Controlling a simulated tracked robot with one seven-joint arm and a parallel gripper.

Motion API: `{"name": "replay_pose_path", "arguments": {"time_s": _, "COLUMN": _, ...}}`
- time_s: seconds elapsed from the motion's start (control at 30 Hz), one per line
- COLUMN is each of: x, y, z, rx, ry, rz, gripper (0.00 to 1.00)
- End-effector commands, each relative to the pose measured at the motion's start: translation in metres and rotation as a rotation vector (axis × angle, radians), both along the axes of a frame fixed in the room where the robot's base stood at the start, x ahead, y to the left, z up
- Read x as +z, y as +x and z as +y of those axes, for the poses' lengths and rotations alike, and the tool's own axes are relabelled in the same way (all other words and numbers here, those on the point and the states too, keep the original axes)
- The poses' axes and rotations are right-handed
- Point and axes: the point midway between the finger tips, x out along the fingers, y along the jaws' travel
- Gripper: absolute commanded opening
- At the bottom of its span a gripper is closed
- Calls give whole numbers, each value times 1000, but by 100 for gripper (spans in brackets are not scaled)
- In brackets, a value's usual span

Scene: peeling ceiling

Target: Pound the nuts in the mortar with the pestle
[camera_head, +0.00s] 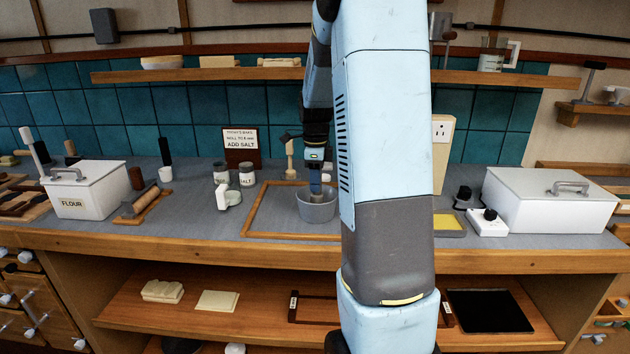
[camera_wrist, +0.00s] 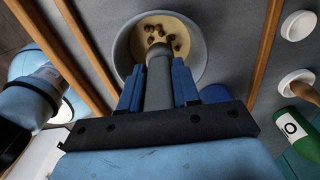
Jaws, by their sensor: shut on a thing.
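The mortar (camera_head: 317,211) is a grey bowl standing on the counter inside a low wooden frame. In the wrist view, the mortar (camera_wrist: 196,62) has a pale inside with several brown nuts (camera_wrist: 154,31) at the bottom. My gripper (camera_head: 315,182) is above the mortar, pointing down. In the wrist view, my gripper (camera_wrist: 157,78) is shut on the grey pestle (camera_wrist: 158,88) between its blue fingers. The pestle's lower end overlaps the bowl, beside the nuts. I cannot tell whether it touches the bowl. The pestle is barely visible in the head view.
The wooden frame (camera_head: 262,203) surrounds the mortar. Two labelled jars (camera_head: 246,174) and a white object (camera_head: 229,197) stand to its left. A white flour box (camera_head: 88,190) is far left; a white lidded box (camera_head: 548,203) is right. A green bottle (camera_wrist: 302,121) shows in the wrist view.

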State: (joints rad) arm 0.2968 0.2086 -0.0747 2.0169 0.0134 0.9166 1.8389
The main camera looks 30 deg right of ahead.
Motion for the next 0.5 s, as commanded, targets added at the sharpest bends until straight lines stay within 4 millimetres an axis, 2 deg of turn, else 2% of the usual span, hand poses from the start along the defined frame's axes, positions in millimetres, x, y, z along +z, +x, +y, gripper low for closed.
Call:
{"name": "replay_pose_path", "arguments": {"time_s": 0.23, "x": -2, "y": 0, "z": 0, "rx": 0, "ry": 0, "rz": 0, "gripper": 0}}
{"name": "replay_pose_path", "arguments": {"time_s": 0.4, "x": -34, "y": -1, "z": 0, "rx": -1, "ry": 1, "rz": 5, "gripper": 0}}
{"name": "replay_pose_path", "arguments": {"time_s": 0.5, "x": -30, "y": 0, "z": 0, "rx": 0, "ry": -1, "rz": -1, "gripper": 0}}
